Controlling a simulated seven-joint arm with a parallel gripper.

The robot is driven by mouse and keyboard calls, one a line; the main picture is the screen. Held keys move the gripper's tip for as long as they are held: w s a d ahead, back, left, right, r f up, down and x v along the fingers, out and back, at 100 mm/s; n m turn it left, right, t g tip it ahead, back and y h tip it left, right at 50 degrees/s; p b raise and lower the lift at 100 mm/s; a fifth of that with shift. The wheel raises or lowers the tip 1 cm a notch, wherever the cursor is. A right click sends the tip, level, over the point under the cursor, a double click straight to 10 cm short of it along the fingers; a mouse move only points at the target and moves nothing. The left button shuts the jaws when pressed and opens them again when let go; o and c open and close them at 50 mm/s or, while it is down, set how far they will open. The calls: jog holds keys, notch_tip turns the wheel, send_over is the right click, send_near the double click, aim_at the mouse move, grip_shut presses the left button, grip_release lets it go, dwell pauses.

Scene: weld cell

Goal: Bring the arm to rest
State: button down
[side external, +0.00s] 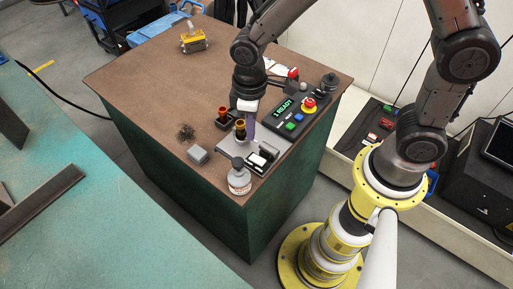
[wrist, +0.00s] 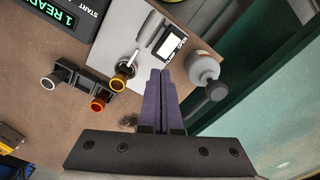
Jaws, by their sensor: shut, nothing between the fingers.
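My gripper (wrist: 161,95) is shut and empty, its two purple-grey fingers pressed together in the wrist view. In the side external view my gripper (side external: 247,128) hangs from my bent arm, low over the grey plate on the brown-topped bench (side external: 160,80). An amber-topped piece (wrist: 122,80) stands beside the fingers on the plate. I cannot tell from these views how far the fingertips are above the plate.
A control box (side external: 297,110) reading "1 READY" carries a red button (side external: 309,103). A bottle (side external: 239,178) stands near the bench's front corner.

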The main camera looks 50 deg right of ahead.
jog(key=s+d+r+m+t, duration=0.15)
jog(key=d+r, duration=0.25)
jog(key=r, duration=0.4)
jog(key=d+r+m+t, duration=0.1)
jog(key=d+r+t, duration=0.25)
jog(key=r, duration=0.35)
jog(key=s+d+r+m, duration=0.1)
jog(key=s+d, duration=0.1)
jog(key=s, duration=0.5)
jog(key=s+d+r+m, duration=0.2)
jog(key=s+d, duration=0.1)
jog(key=s, duration=0.3)
jog(key=shift+s+t, duration=0.3)
jog(key=shift+s, duration=0.05)
